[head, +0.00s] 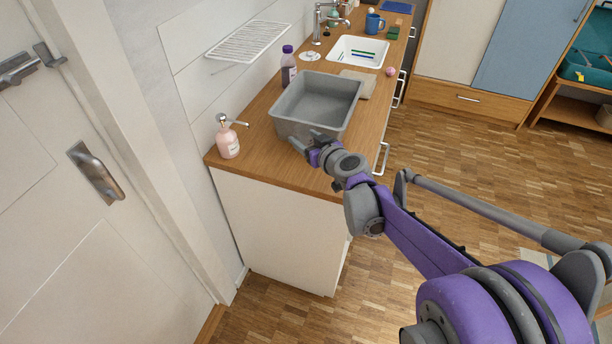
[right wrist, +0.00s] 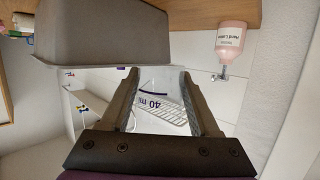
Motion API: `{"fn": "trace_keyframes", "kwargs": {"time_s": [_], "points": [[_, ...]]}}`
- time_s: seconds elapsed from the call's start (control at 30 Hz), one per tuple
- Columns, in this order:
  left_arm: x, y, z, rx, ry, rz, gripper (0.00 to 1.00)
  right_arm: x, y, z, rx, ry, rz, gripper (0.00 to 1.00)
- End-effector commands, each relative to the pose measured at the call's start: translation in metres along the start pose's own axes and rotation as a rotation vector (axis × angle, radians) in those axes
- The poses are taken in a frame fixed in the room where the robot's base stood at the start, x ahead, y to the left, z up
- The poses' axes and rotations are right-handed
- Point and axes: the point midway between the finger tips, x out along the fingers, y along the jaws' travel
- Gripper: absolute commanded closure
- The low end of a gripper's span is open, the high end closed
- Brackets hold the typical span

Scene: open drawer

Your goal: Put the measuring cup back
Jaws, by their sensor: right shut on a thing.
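The measuring cup (right wrist: 154,101) is clear, with dark blue marks reading "40 m…" in the right wrist view. My right gripper (right wrist: 158,76) is shut on it, with one finger on each side. In the head view my right gripper (head: 307,145) is above the near end of the wooden counter, close to the near side of the grey basin. The cup cannot be made out there. The wrist picture is upside down relative to the room. My left gripper is not in view.
The grey basin (head: 286,124) stands on the wooden counter (head: 257,163). A pink lotion bottle (head: 227,142) is left of it and a dark bottle (head: 288,68) behind. A white wire rack (head: 247,41) is on the wall. Wooden floor (head: 470,180) is open at right.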

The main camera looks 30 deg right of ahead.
Motion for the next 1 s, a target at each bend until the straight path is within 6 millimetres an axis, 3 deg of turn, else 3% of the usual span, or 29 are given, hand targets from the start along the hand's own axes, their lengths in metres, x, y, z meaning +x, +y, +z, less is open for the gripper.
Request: {"fn": "trace_keyframes", "kwargs": {"time_s": [0.13, 0.3, 0.57, 0.73, 1.0], "points": [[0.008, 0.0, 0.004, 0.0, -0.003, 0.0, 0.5, 0.003, 0.008, 0.011, 0.007, 0.001, 0.018, 0.98], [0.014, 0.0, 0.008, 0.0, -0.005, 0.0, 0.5, 0.012, 0.008, 0.041, 0.007, 0.001, 0.017, 0.98], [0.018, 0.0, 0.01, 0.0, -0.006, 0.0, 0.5, 0.019, 0.008, 0.063, 0.006, 0.002, 0.016, 0.98], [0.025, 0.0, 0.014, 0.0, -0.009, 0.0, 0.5, 0.026, 0.008, 0.087, 0.006, 0.002, 0.016, 0.98], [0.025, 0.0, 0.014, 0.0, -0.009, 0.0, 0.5, 0.027, 0.008, 0.09, 0.006, 0.002, 0.016, 0.98]]}}
